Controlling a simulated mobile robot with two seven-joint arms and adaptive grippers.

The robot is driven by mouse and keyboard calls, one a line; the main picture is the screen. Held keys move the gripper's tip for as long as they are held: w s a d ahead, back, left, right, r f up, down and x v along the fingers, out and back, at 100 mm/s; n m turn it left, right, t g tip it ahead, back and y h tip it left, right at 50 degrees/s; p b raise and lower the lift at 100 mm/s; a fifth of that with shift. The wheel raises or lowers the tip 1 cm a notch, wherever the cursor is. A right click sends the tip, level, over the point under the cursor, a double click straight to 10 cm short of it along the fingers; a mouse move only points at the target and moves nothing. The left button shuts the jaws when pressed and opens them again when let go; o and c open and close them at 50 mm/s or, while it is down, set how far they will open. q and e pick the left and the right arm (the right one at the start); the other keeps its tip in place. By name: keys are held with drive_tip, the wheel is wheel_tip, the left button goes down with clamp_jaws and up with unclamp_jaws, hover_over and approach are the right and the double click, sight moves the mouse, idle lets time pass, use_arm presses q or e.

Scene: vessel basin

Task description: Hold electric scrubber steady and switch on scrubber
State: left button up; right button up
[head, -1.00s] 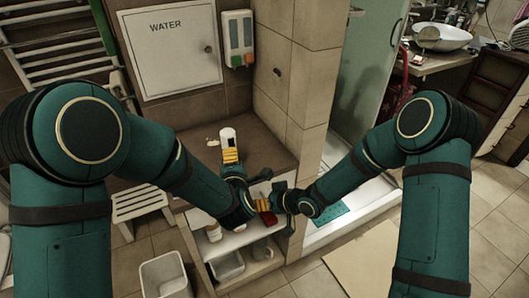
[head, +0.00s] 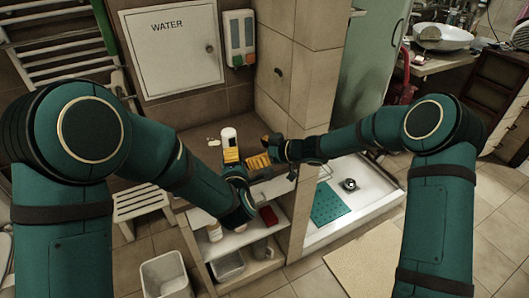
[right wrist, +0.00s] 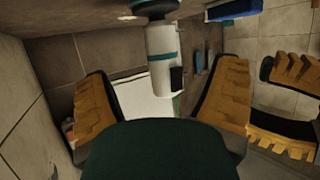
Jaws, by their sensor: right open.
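The electric scrubber (head: 228,135), a white cylinder, stands on the brown counter beside the tiled pillar. In the right wrist view the white scrubber body (right wrist: 160,62) shows a teal band and a black piece on its side. My right gripper (head: 258,160) is open, to the right of and nearer than the scrubber. In the right wrist view its yellow fingers (right wrist: 168,105) are spread to either side of the scrubber, without touching it. My left gripper (head: 231,156) is just in front of the scrubber. Its fingers (right wrist: 287,104) look apart in the right wrist view, with no scrubber between them.
The brown counter (head: 200,160) has a small white item (head: 213,142) left of the scrubber. Shelves below hold a red item (head: 268,215) and containers. The tiled pillar (head: 292,80) bounds the right side.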

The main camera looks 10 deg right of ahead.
drive_tip(key=x, duration=1)
drive_tip(key=shift+w+a+f, duration=0.15)
drive_tip(key=shift+a, duration=0.05)
